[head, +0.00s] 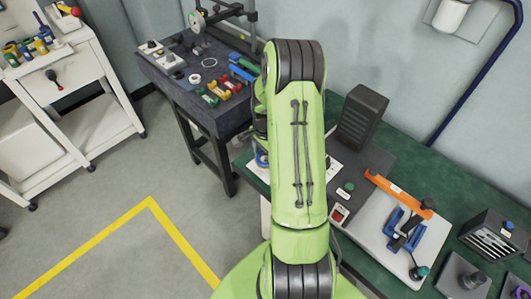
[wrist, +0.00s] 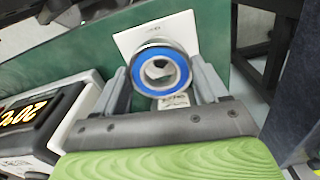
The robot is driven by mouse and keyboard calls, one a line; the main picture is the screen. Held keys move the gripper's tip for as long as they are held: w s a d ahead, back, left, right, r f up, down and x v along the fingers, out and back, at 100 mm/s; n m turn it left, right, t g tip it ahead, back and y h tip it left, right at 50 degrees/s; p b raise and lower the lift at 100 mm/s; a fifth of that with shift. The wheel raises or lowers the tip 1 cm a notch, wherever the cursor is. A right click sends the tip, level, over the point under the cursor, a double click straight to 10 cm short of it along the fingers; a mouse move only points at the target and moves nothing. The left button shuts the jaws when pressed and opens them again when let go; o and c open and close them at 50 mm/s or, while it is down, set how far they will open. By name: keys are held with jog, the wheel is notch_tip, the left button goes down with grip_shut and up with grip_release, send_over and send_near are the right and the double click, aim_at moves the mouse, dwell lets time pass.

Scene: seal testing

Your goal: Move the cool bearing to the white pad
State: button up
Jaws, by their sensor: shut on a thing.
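A metal bearing with a blue seal ring (wrist: 160,89) sits between the two fingers of my gripper (wrist: 161,75) in the wrist view. The gripper is shut on it. A white pad (wrist: 184,24) with small print lies behind and below the bearing on the green surface. The bearing overlaps part of the pad in this view, and I cannot tell whether it touches the pad. In the head view, my arm hides most of the gripper; a bit of blue ring (head: 262,158) shows at its left.
A device with a lit orange display (wrist: 26,113) stands left in the wrist view. In the head view, a dark finned block (head: 361,117) and an orange-handled tool (head: 398,194) are on the green bench (head: 440,182). A dark table (head: 218,112) with small parts stands behind left.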

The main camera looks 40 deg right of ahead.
jog(key=shift+f, duration=0.35)
jog(key=shift+f+b, duration=0.55)
jog(key=shift+b, duration=0.15)
jog(key=o, duration=1.3)
notch_tip(320, 180, up, 8)
jog(key=p, duration=0.6)
